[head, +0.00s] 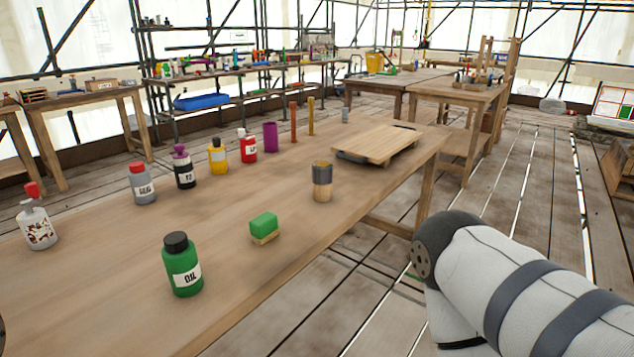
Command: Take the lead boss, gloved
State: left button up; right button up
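No gloves and no clearly marked lead boss can be made out. A short cylinder (322,181) with a grey upper part and a wood-coloured lower part stands upright near the right edge of the long wooden table (220,235). A small grey cylinder (345,115) stands farther back on the same table. I cannot tell whether either is the boss. A white arm of mine fills the lower right, beside the table, but its gripper is out of view. My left gripper is not in view.
A green OIL bottle (182,264) and a green-topped block (264,228) stand at the front. Several bottles line the left side, including a white red-capped one (37,224). A purple cylinder (270,137) and a wooden board (381,144) are farther back. The table's middle is clear.

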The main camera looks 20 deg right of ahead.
aim_at(322, 169)
jog(key=i+l+u, duration=0.15)
jog(key=l, duration=0.25)
jog(key=l+u, duration=0.1)
jog(key=l, duration=0.3)
jog(key=i+l+u, duration=0.15)
jog(key=l, duration=0.25)
